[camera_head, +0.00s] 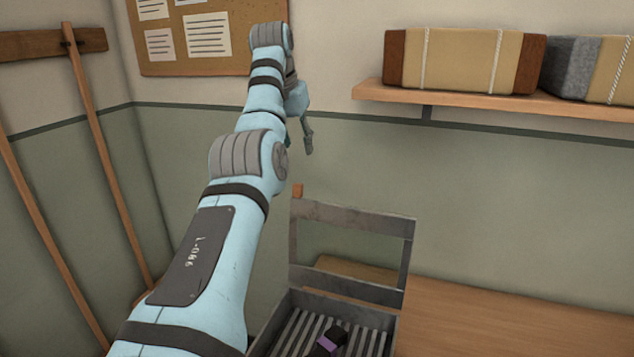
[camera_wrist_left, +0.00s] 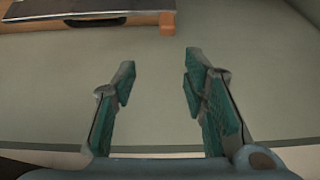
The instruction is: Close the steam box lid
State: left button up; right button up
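The steam box (camera_head: 272,330) stands at the bottom of the head view, with a slatted floor inside. Its lid (camera_head: 360,291), a grey frame with an open middle, stands raised at the back of the box. A small orange-brown block (camera_head: 297,190) shows at the lid's upper left corner. My left gripper (camera_head: 308,145) is above and behind the raised lid, apart from it, near the wall. In the left wrist view my left gripper (camera_wrist_left: 160,68) is open with nothing between its fingers.
A wall shelf (camera_head: 450,106) with wrapped bundles is at upper right. A corkboard (camera_head: 215,68) and long wooden poles (camera_head: 105,160) are at left.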

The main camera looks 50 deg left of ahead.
aim_at(298, 184)
pick_arm(q)
jog(key=x, duration=0.3)
jog(key=s+x, duration=0.1)
jog(key=x, duration=0.3)
jog(key=s+x, duration=0.1)
jog(key=x, duration=0.3)
jog(key=shift+f, duration=0.5)
jog(key=shift+w+a+f, duration=0.15)
jog(key=shift+w+f, duration=0.45)
jog(key=shift+w, duration=0.1)
jog(key=shift+s+a+r, duration=0.1)
jog(key=shift+s+r, duration=0.15)
jog(key=shift+s, duration=0.35)
jog(key=c, duration=0.5)
jog(key=shift+r, duration=0.1)
grip_shut()
jog(key=shift+w, duration=0.1)
pick_arm(e)
jog(key=s, duration=0.3)
